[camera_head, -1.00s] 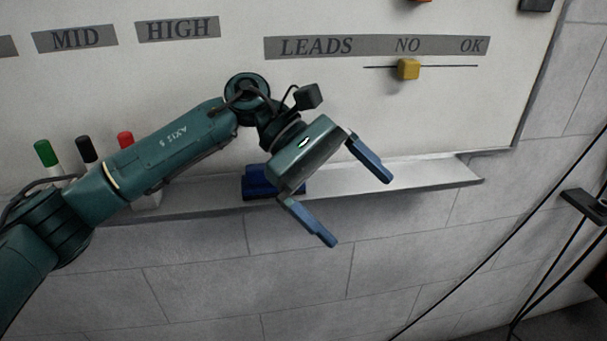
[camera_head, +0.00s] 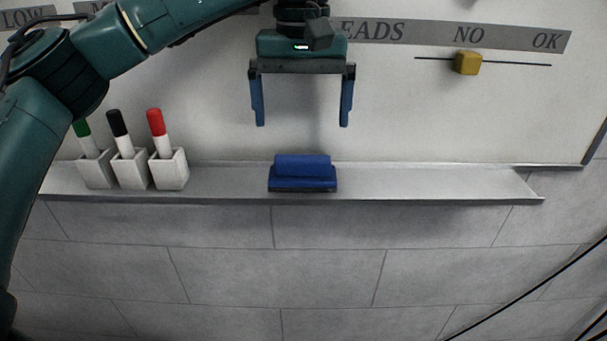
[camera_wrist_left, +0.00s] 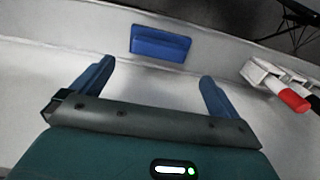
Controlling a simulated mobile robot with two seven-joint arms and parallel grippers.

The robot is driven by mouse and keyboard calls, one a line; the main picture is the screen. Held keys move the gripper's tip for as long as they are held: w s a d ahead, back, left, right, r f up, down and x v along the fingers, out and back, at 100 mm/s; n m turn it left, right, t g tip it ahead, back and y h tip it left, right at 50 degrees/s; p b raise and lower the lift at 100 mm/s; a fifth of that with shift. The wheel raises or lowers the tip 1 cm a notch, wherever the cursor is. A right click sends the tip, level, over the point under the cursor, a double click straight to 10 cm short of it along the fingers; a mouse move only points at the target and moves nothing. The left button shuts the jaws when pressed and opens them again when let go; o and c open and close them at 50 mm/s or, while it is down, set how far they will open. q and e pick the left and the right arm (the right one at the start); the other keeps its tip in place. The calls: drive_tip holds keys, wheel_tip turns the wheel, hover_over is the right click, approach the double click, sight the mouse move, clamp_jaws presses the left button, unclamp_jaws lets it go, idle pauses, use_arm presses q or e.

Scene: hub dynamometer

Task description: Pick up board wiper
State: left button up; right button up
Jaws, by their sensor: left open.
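The blue board wiper (camera_head: 302,174) lies on the ledge under the whiteboard, near the middle of the head view. It also shows in the left wrist view (camera_wrist_left: 160,44), beyond the fingertips and between their lines. My left gripper (camera_head: 301,122) is open and empty, its fingers pointing down. In the head view it is above the wiper and apart from it, with one finger to each side. The left gripper's two fingers also show in the left wrist view (camera_wrist_left: 158,72). My right gripper is not in view.
The grey ledge (camera_head: 430,184) is bare to the right of the wiper. To the left stand white holders with green, black (camera_head: 118,124) and red (camera_head: 156,124) markers. A yellow slider block (camera_head: 467,63) sits on a line on the whiteboard. Dark cables cross at lower right.

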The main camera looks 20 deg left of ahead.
sight(303, 158)
use_arm(q)
drive_tip(key=shift+s+f, duration=0.1)
drive_tip(key=shift+f, duration=3.4)
drive_tip(key=shift+c, duration=0.6)
drive_tip(key=c, duration=0.8)
drive_tip(key=shift+d+r, duration=0.1)
